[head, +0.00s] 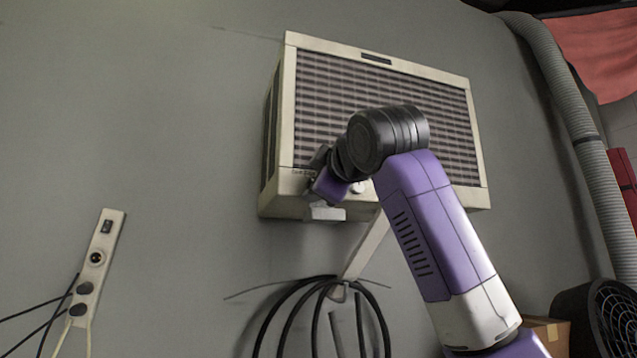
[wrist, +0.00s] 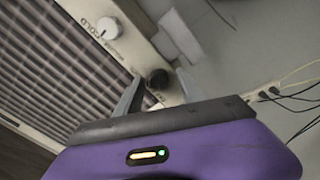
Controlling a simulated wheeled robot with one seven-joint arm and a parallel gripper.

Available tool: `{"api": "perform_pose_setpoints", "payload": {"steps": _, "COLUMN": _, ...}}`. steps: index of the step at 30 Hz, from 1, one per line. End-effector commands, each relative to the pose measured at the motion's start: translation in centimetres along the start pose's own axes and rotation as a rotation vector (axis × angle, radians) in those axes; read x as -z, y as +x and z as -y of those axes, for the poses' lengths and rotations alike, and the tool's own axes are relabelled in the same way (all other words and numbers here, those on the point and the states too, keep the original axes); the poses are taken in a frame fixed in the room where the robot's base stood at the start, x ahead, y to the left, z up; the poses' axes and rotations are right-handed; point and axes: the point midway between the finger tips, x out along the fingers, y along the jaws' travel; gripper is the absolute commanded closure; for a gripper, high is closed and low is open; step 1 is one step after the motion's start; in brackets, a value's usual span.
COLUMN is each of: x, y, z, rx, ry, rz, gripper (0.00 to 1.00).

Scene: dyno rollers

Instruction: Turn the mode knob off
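The wall unit (head: 276,190) is a cream box with a slatted grille, high on the wall. In the wrist view, a dark round knob (wrist: 158,78) sits on its cream control strip; which knob is the mode knob cannot be read. A white knob (wrist: 108,27) sits farther along the strip, beside the word "COLD"; a pale knob (head: 358,187) also shows in the head view. My gripper (wrist: 158,75) is open, its two grey fingers apart on either side of the dark knob, with small gaps seeming to show. In the head view, my arm hides the fingertips and part of the strip.
A diagonal bracket (head: 366,246) stands below the unit, with coiled black cables (head: 290,318) hanging beneath. A power strip (head: 97,262) with plugged-in cords is on the wall at left. A grey corrugated hose (head: 590,165) runs down the right.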

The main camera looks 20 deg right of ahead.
Motion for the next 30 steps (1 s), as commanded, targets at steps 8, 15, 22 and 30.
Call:
{"api": "perform_pose_setpoints", "payload": {"steps": 8, "x": 0.0, "y": -0.6, "z": 0.0, "rx": -0.003, "ry": 0.001, "rz": -0.002, "gripper": 0.54}}
{"api": "perform_pose_setpoints", "payload": {"steps": 15, "x": -0.1, "y": -4.2, "z": 0.2, "rx": -0.004, "ry": 0.0, "rz": -0.004, "gripper": 0.54}}
{"api": "perform_pose_setpoints", "payload": {"steps": 22, "x": -0.1, "y": -7.2, "z": 0.1, "rx": -0.003, "ry": 0.001, "rz": -0.001, "gripper": 0.54}}
{"api": "perform_pose_setpoints", "payload": {"steps": 30, "x": 0.0, "y": -7.8, "z": 0.0, "rx": 0.0, "ry": 0.001, "rz": 0.001, "gripper": 0.54}}
